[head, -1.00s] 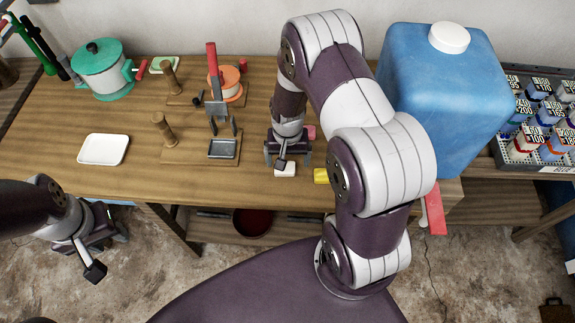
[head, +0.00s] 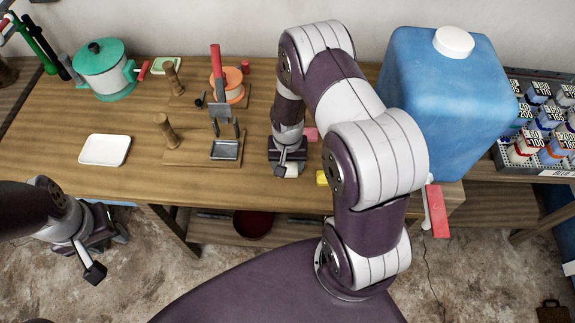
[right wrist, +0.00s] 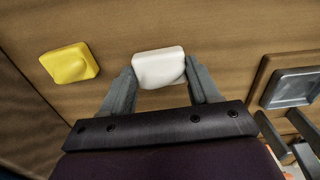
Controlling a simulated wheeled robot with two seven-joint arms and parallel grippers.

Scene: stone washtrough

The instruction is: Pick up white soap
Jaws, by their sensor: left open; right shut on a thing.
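The white soap (right wrist: 158,67) is a small rounded block in the right wrist view, between the two fingers of my right gripper (right wrist: 160,80). The fingers touch its two sides and are shut on it. In the head view my right gripper (head: 288,168) is low over the table's front part, and only a bit of the white soap (head: 280,171) shows there. I cannot tell whether the soap is touching the table. My left gripper (head: 100,245) is open and empty at the lower left, off the table's front edge.
A yellow block (right wrist: 70,64) lies beside the soap on the wooden table (head: 225,185). A grey tray on a wooden stand (head: 226,149) is left of my right gripper. A white tray (head: 105,150) lies further left. A big blue container (head: 445,100) stands at the right.

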